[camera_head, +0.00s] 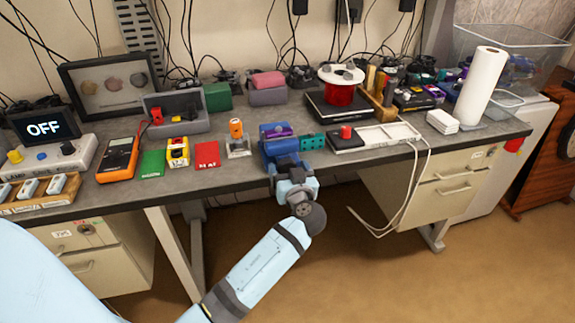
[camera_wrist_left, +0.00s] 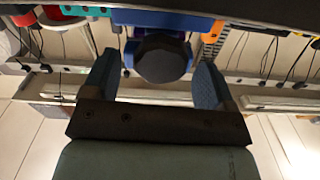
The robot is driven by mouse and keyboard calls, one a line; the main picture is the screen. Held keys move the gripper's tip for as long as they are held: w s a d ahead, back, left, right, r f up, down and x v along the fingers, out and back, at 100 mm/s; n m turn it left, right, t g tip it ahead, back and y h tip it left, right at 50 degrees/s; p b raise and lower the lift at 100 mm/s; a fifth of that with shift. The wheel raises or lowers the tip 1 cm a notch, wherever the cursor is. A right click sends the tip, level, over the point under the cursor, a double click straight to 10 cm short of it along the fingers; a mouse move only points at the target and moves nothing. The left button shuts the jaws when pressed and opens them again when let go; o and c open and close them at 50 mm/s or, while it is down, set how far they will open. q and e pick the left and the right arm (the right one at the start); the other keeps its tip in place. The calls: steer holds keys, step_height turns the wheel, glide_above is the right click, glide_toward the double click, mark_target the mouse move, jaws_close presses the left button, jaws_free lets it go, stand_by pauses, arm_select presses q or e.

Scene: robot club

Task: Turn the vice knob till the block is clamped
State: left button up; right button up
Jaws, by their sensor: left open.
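The blue vice (camera_head: 281,148) stands at the front edge of the grey workbench. A purple block (camera_head: 277,131) shows at its top; from here I cannot tell whether the jaws touch it. My left gripper (camera_head: 287,179) is at the vice's front, just off the bench edge, and hides the knob in the head view. In the left wrist view the dark, faceted vice knob (camera_wrist_left: 162,58) sits between the two open fingers of the left gripper (camera_wrist_left: 153,82), with gaps on both sides. The blue vice body (camera_wrist_left: 170,19) shows behind it. My right gripper is in neither view.
A teal perforated bracket (camera_head: 312,141) lies right of the vice, near a black box (camera_head: 345,140) with a red top and a white tray (camera_head: 388,134). A clear stand with an orange piece (camera_head: 236,129) is to the left. A white cable (camera_head: 415,190) hangs over the edge.

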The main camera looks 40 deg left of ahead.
arm_select(q)
steer(key=shift+c, duration=0.6)
steer(key=c, duration=0.8)
